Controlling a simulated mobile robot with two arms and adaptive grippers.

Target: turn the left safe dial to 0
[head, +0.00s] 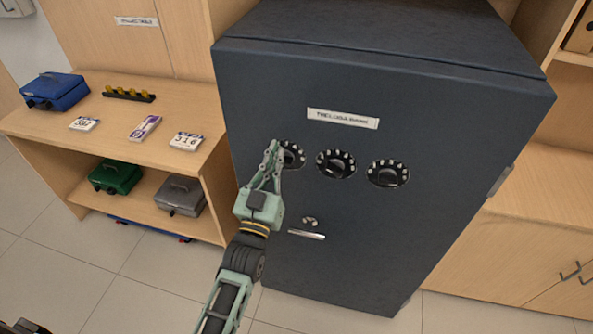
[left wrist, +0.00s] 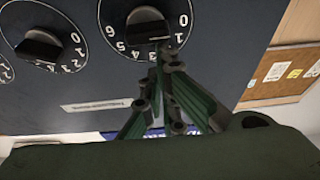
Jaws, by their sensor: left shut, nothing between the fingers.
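The left safe dial (head: 291,155) is a black knob in a ring of white numerals on the dark safe door (head: 400,230). My left gripper (head: 272,150) is shut and empty, its fingertips at the left edge of this dial and covering part of it. In the left wrist view the dial (left wrist: 146,24) shows close up, with 0 and 1 on its right side and 4, 5 and 6 on its left. The closed fingertips (left wrist: 162,52) overlap its lower rim there; I cannot tell whether they touch the knob. The knob's exact setting is unclear.
Two similar dials, the middle one (head: 336,163) and the right one (head: 387,173), sit beside it. A keyhole (head: 310,221) and a handle (head: 306,234) are below. A wooden shelf unit (head: 60,128) with cash boxes and number cards stands left.

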